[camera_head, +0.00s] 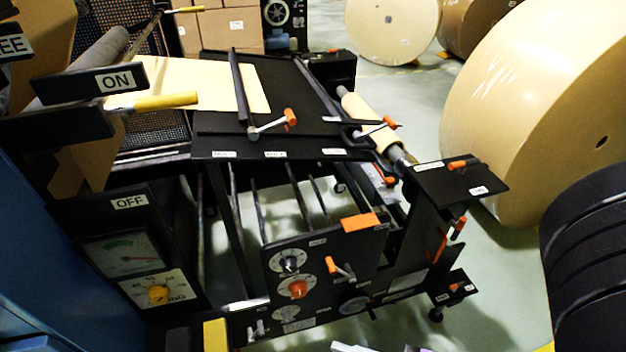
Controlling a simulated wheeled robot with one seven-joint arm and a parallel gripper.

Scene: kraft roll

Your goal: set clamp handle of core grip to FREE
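I cannot tell for certain which lever is the core grip's clamp handle. A short orange-tipped handle (384,124) sits beside the tan core on the shaft (366,112). Another orange-tipped handle (287,119) stands on the black table plate, and one more (460,164) lies on the black bracket at the right, near small white labels too small to read. At the upper left, a label ending in "EE" (14,46) is cut off by the picture edge. My gripper is not recognisable in this view; only small pale shapes of unclear identity show at the bottom edge.
A black panel with dials and orange knobs (297,289) stands at the front. A yellow-gripped lever (166,101) is by the ON plate (116,80), above an OFF label (129,202). Large kraft rolls (545,110) stand at the right. Green floor (505,275) is clear between.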

